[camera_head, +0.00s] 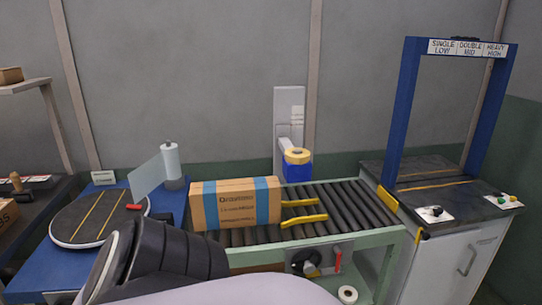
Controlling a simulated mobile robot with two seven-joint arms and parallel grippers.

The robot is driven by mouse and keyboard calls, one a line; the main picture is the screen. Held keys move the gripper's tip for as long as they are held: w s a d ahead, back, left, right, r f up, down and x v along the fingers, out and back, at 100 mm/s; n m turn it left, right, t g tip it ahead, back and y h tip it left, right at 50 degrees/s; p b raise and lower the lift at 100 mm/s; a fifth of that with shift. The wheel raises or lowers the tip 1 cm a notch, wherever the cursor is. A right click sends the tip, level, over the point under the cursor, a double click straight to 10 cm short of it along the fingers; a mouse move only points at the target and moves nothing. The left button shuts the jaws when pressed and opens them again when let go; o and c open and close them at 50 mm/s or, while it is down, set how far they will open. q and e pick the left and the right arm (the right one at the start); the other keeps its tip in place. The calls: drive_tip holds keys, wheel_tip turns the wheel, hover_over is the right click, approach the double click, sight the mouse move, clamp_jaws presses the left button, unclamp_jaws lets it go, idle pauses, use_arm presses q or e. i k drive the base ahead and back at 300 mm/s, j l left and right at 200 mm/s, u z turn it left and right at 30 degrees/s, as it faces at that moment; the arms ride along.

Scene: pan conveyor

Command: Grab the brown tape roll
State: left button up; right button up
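A tan-yellow tape roll (297,155) sits on top of a blue block (298,172) behind the conveyor, by a white upright bracket. It is the closest match to the brown tape roll. A second, pale roll (348,294) with a dark centre lies low under the conveyor's front right; its exact kind is too small to tell. A dark ribbed part and a pale surface, which look like parts of my own body, fill the lower left and bottom. Neither of my grippers shows in this view.
A roller conveyor (352,208) carries a brown carton (236,205) with blue bands and yellow guides (304,219). A round turntable (98,217) and a stretch-film roll (172,161) stand at left. A blue frame (404,110) rises over the right cabinet.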

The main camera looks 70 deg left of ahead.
sight(304, 158)
drive_tip(key=u, duration=2.1)
drive_tip(key=i+l, duration=0.2)
drive_tip(key=l, duration=0.15)
drive_tip(key=i+l, duration=0.45)
drive_tip(key=l, duration=0.3)
drive_tip(key=i+l, duration=0.2)
drive_tip(key=l, duration=0.15)
